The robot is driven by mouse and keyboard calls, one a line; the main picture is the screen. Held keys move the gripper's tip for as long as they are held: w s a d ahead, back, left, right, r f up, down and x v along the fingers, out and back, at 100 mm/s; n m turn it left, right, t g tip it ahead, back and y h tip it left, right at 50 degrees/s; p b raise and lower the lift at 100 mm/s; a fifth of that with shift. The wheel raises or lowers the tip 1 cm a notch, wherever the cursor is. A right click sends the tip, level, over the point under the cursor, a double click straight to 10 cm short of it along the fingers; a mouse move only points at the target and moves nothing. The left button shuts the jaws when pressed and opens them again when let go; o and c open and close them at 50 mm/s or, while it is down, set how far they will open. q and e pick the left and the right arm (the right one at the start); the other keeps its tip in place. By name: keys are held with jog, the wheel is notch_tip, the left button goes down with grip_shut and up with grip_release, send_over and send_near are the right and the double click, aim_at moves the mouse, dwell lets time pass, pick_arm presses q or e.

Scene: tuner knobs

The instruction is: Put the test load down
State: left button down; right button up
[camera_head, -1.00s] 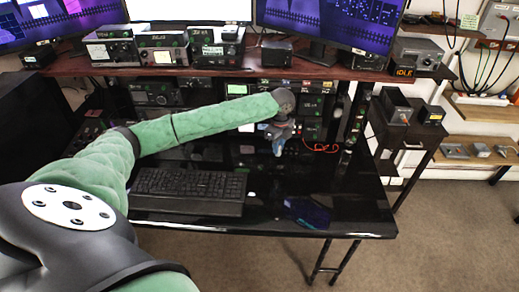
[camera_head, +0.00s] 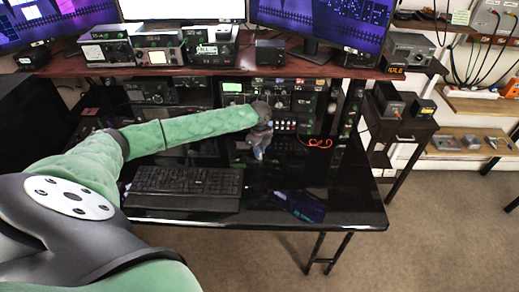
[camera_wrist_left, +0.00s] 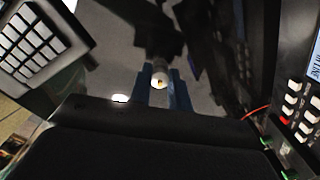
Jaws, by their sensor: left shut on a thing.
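My left gripper (camera_head: 259,154) is over the glossy black desk (camera_head: 340,190), toward the back, to the right of the keyboard. In the left wrist view its blue fingers (camera_wrist_left: 159,92) are shut on a small pale round-ended piece, which I take to be the test load (camera_wrist_left: 160,80). A dark shape extends beyond it, and I cannot tell whether that is a shadow or reflection. In the head view the load is too small to make out. I cannot tell whether it touches the desk. My right gripper is not in view.
A black keyboard (camera_head: 185,187) lies left of the gripper. Radio units (camera_head: 290,95) stand behind it under the wooden shelf, with a red cable (camera_head: 316,142) at their foot. The desk's front right is mostly clear apart from a dark bluish patch (camera_head: 298,206).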

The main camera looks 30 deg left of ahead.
pick_arm(q)
jog(key=shift+f, duration=0.1)
jog(key=c, duration=1.3)
grip_release()
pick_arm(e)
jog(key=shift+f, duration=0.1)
pick_arm(q)
jog(key=shift+r, duration=0.5)
jog(key=shift+r+b, duration=1.55)
jog(key=shift+r, duration=4.05)
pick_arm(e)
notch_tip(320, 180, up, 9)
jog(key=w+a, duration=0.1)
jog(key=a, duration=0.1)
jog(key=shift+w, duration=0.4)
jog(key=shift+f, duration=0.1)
